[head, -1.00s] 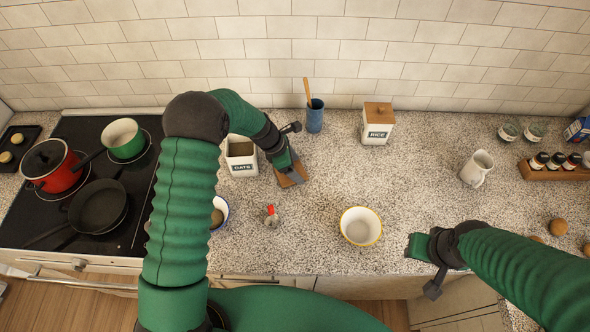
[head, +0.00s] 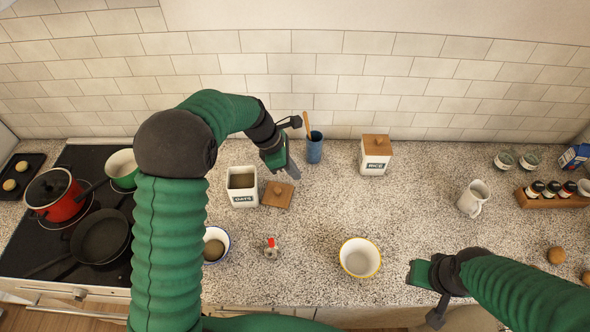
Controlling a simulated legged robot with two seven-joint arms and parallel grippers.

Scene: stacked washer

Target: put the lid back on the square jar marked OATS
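The square white jar marked OATS (head: 244,200) stands upright and uncovered on the counter, its inside showing dark. A square brown wooden lid with a round knob (head: 278,195) lies close to the jar's right side. It appears flat on the counter; I cannot tell whether it touches the jar. My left gripper (head: 290,170) is just behind the lid and apart from it, with nothing visible in it. The gap between its fingers does not show clearly. My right gripper (head: 416,273) is at the counter's front right, away from the jar; its fingers are unclear too.
A lidded RICE jar (head: 375,165) and a blue cup with a wooden utensil (head: 314,150) stand behind. A small red-topped item (head: 271,248), a blue-rimmed bowl (head: 215,242) and a yellow-rimmed bowl (head: 360,258) are in front. A cooktop with pots is left.

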